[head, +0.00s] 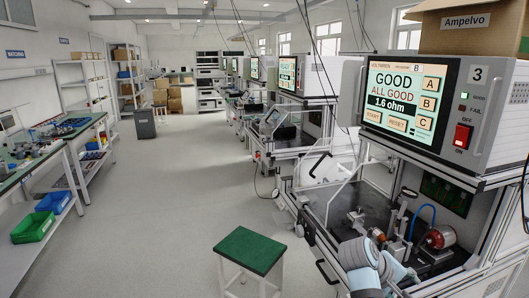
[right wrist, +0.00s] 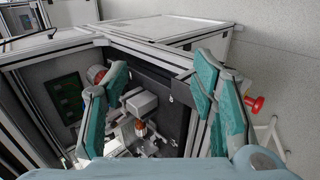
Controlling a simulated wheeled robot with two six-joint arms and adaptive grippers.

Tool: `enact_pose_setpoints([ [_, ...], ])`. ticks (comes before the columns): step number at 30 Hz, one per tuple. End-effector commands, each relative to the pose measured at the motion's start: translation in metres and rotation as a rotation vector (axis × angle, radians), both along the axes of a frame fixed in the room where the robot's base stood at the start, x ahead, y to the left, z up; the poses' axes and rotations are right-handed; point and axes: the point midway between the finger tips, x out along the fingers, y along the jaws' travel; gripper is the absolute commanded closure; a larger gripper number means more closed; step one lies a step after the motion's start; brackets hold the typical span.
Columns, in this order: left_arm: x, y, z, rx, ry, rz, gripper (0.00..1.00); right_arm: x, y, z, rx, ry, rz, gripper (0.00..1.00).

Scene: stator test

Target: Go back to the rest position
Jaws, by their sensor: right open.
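My right gripper (right wrist: 160,73) is open in the right wrist view, its two teal-padded fingers spread with nothing between them. Beyond the fingers is the inside of a test station with a metal fixture (right wrist: 140,103) and a small orange-copper part (right wrist: 141,128). In the head view my right arm comes in at the bottom right, in front of the station; its fingers are not clearly seen there. A red cylindrical part (head: 441,237) sits at the right inside the station. My left gripper is not in view.
The station's tester (head: 430,105) reads "GOOD", "ALL GOOD", 1.6 ohm. A cardboard box (head: 465,38) stands on it. A green-topped stool (head: 250,249) stands in front. Similar stations line the right; a workbench (head: 45,165) and green bin (head: 33,227) are left. The aisle floor (head: 190,180) is clear.

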Motion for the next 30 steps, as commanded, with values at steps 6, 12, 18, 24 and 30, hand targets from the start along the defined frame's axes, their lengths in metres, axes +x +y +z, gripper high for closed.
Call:
enact_pose_setpoints([
  [6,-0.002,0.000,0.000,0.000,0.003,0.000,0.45,0.000,0.000,-0.032,0.011,0.016,0.037,0.48],
  [12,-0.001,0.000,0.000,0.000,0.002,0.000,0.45,-0.003,0.001,-0.074,0.032,0.032,0.081,0.48],
  [18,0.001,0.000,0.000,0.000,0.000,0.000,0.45,-0.016,0.009,-0.140,0.085,0.056,0.144,0.48],
  [24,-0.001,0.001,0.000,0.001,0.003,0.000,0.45,-0.058,0.023,-0.242,0.201,0.082,0.200,0.48],
  [30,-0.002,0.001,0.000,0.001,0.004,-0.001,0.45,-0.178,0.049,-0.379,0.426,0.106,0.172,0.48],
])
